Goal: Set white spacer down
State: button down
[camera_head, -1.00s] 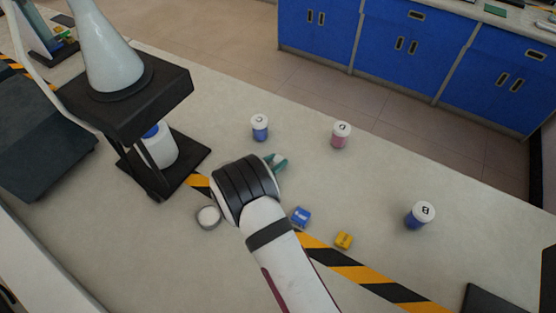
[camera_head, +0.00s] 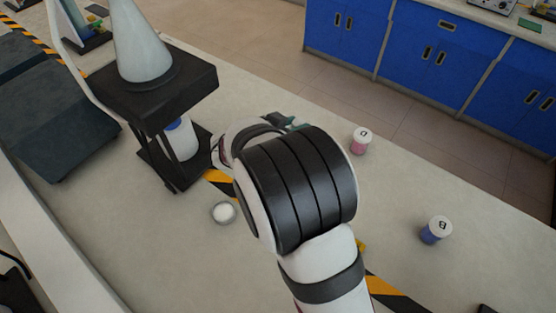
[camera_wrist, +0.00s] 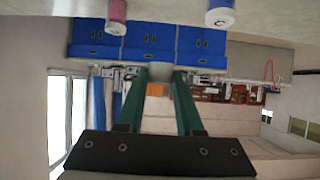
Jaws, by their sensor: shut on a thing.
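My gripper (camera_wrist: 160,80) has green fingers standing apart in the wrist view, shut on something. In the head view the green fingertips (camera_head: 292,121) show just past my wrist, which hides the held thing. The wrist view is upside down and looks out level past the table. A small round dish with a white middle (camera_head: 223,212) lies on the table left of my wrist, apart from the gripper.
A black stand (camera_head: 180,85) with a white cone stands left of my arm. A pink jar (camera_head: 361,140) and a blue jar (camera_head: 436,230) stand to the right. A yellow block (camera_head: 361,245) is mostly hidden by my arm. Bare table lies between the jars.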

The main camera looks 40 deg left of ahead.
jog(key=s+d+f, duration=0.3)
jog(key=s+d, duration=0.3)
jog(key=s, duration=0.2)
jog(key=s+d+f, duration=0.3)
jog(key=s+d, duration=0.4)
jog(key=s, duration=0.2)
send_over(250, 241)
jog(key=f, duration=0.6)
jog(key=shift+w+d+f, duration=0.2)
jog(key=shift+d+f, duration=0.05)
jog(key=shift+f, duration=0.05)
jog(key=shift+s+a+f, duration=0.1)
jog(key=shift+a+f, duration=0.05)
jog(key=shift+f, duration=0.95)
jog(key=shift+s+a+f, duration=0.1)
jog(key=shift+f, duration=0.95)
jog(key=shift+f, duration=0.1)
jog(key=c, duration=0.6)
grip_release()
jog(key=shift+o, duration=0.2)
